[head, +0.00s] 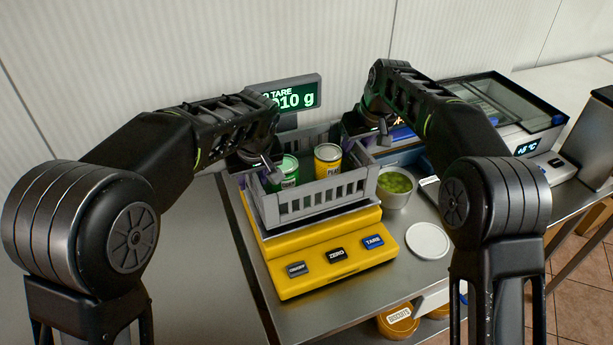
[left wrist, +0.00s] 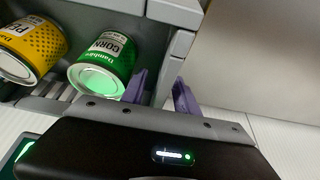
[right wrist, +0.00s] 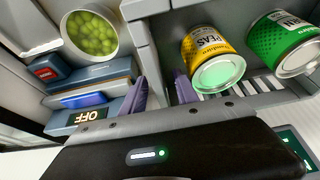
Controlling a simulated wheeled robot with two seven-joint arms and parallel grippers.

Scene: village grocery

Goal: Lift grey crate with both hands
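The grey crate (head: 322,197), with slatted walls, sits level on the yellow weighing scale (head: 325,256). It holds a green corn can (head: 286,168) and a yellow peas can (head: 327,160). My left gripper (head: 268,172) is at the crate's left end; in the left wrist view its purple fingers (left wrist: 160,92) stand either side of the crate wall (left wrist: 181,43). My right gripper (head: 383,137) is at the right end; in the right wrist view its fingers (right wrist: 163,88) also straddle the wall (right wrist: 142,48). Both look open, with small gaps beside the walls; fingertip contact is partly hidden.
A bowl of green produce (head: 394,187) stands close right of the crate, with a white round plate (head: 428,240) in front. The scale's display (head: 295,95) rises behind. A glass-topped cooler (head: 507,108) stands back right. The steel counter (head: 215,285) is clear at left.

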